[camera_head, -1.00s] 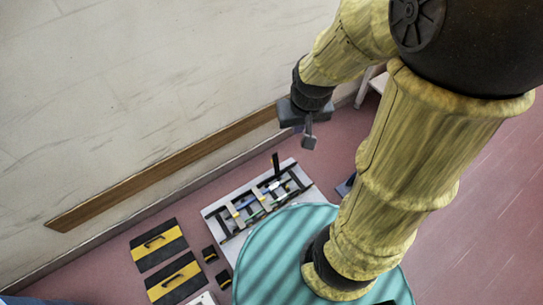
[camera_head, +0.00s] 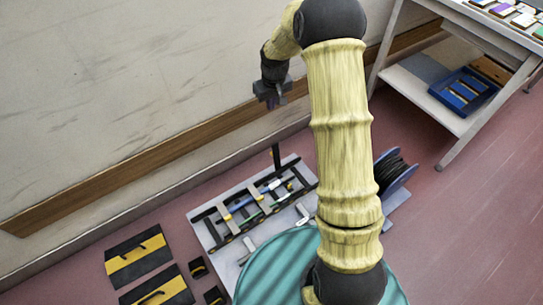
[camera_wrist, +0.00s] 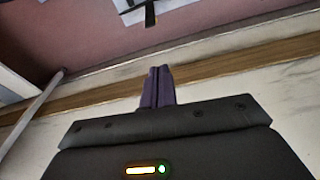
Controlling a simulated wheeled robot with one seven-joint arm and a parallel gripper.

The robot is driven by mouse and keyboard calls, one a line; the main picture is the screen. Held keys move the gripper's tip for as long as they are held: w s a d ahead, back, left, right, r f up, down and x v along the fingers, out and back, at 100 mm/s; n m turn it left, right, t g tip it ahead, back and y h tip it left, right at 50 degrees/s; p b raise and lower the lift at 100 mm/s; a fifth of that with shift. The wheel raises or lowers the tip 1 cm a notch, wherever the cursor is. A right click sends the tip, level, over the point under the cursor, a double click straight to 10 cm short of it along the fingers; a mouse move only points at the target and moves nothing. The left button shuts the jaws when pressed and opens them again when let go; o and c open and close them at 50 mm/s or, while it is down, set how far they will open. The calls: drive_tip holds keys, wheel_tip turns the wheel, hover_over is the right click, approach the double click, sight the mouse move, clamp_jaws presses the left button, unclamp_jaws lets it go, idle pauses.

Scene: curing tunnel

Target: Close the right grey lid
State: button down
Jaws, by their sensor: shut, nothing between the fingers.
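My gripper (camera_head: 273,100) is up near the wall, above the wooden rail, at the end of my raised arm. In the wrist view its two purple fingers (camera_wrist: 158,88) are pressed together with nothing between them. They point toward the rail and the floor and touch nothing that I can see. I cannot make out a right grey lid for sure in either view. A flat grey panel (camera_head: 424,68) lies on the lower shelf at the right, but I cannot tell if it is a lid.
A table (camera_head: 462,13) with small coloured items stands at the upper right, a blue tray (camera_head: 487,96) on its lower shelf. A pale board with rails (camera_head: 205,232), a dark cable reel (camera_head: 394,170) and black-and-yellow panels (camera_head: 140,255) are on the floor. Floor at the right is clear.

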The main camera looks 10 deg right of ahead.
drive_tip(key=n+b, duration=0.1)
drive_tip(key=b, duration=1)
hover_over(275, 155)
drive_tip(key=w+a, duration=0.2)
drive_tip(key=w, duration=0.5)
wheel_tip(275, 155, down, 22)
drive_tip(key=shift+s+d, duration=0.15)
drive_tip(key=shift+d, duration=0.05)
drive_tip(key=shift+f, duration=0.2)
wheel_tip(275, 155, down, 9)
drive_tip(key=s+d+b, duration=0.1)
drive_tip(key=s+b, duration=0.1)
drive_tip(key=b, duration=0.3)
drive_tip(key=shift+s, duration=0.2)
drive_tip(key=shift+a+r, duration=0.1)
